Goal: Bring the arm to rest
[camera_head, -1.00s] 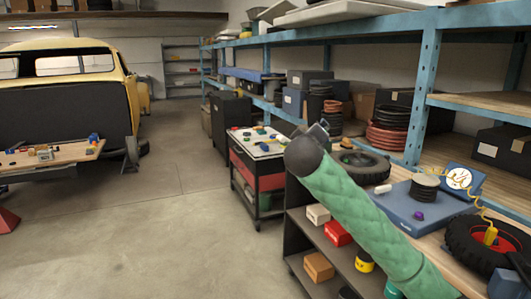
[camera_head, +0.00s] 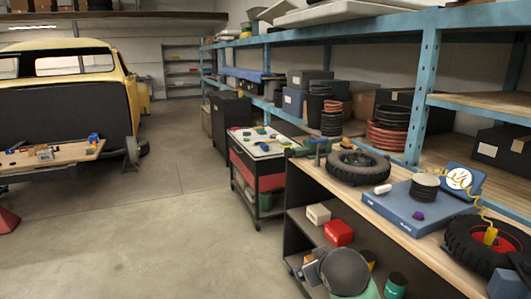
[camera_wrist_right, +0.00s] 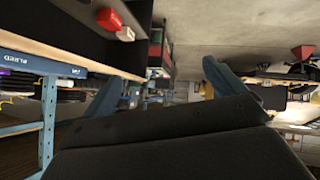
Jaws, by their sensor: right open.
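My right arm shows at the bottom of the head view as a dark rounded joint (camera_head: 343,270) with a bit of green quilted sleeve below it, low in front of the workbench shelves. The right gripper cannot be made out in the head view. In the right wrist view, my right gripper (camera_wrist_right: 160,88) is open, with two blue-grey fingers apart and nothing between them. The dark wrist body fills the lower part of that view. My left arm and gripper are not in view.
A workbench (camera_head: 395,222) at right holds a tyre (camera_head: 357,167), a blue scale (camera_head: 408,205) and a red-hubbed wheel (camera_head: 485,240). A red box (camera_head: 338,233) sits on its shelf. A tool cart (camera_head: 268,182) stands behind.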

